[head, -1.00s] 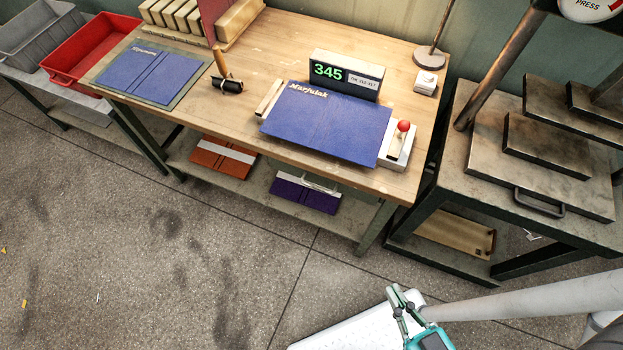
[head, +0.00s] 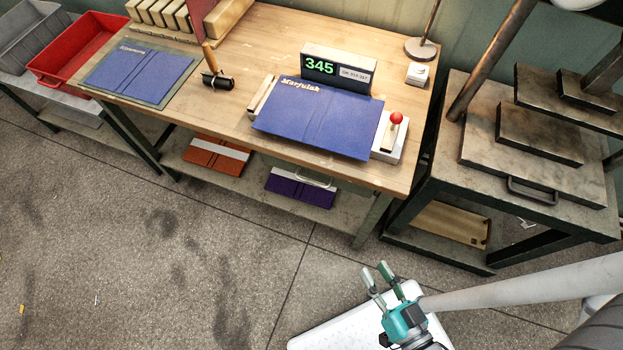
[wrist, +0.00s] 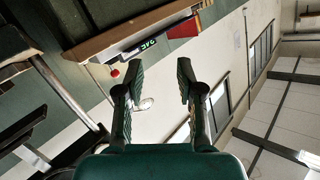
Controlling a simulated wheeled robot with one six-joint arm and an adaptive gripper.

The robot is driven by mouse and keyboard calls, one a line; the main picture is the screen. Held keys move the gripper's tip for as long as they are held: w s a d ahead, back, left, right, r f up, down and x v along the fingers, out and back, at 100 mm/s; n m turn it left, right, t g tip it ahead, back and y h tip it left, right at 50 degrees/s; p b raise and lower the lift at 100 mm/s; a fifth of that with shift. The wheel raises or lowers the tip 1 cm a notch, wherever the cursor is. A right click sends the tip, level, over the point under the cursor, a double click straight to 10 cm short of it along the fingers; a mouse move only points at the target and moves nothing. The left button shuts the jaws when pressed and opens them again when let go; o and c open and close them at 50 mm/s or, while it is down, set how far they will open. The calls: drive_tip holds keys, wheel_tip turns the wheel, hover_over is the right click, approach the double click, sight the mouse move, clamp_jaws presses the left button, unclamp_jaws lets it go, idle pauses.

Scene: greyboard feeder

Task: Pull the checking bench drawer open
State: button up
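The checking bench (head: 275,160) has a wooden top and dark green legs, and fills the upper middle of the head view. A pale bar handle (head: 316,178) shows below its front edge, right of centre. The drawer front is mostly hidden under the top, and I see no gap to show it pulled out. My gripper (head: 375,272) is open and empty, in front of the bench at lower right, well apart from the handle. In the wrist view my gripper (wrist: 158,78) has its fingers spread with nothing between them; the bench's edge (wrist: 125,37) lies beyond, and I cannot make out the handle there.
Orange (head: 213,158) and purple (head: 298,190) covers lie on the lower shelf. A heavy press stand (head: 480,165) stands close at right.

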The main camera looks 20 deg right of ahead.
drive_tip(key=w+f+m+t, duration=0.2)
drive_tip(key=w+f+m, duration=0.4)
drive_tip(key=w+f, duration=0.25)
drive_tip(key=m+t, duration=0.2)
drive_tip(key=m, duration=0.5)
approach(311, 182)
drive_tip(key=w, duration=0.6)
drive_tip(key=w+r, duration=0.1)
drive_tip(key=w, duration=0.3)
drive_tip(key=shift+s, duration=0.1)
drive_tip(key=shift+c, duration=0.2)
clamp_jaws()
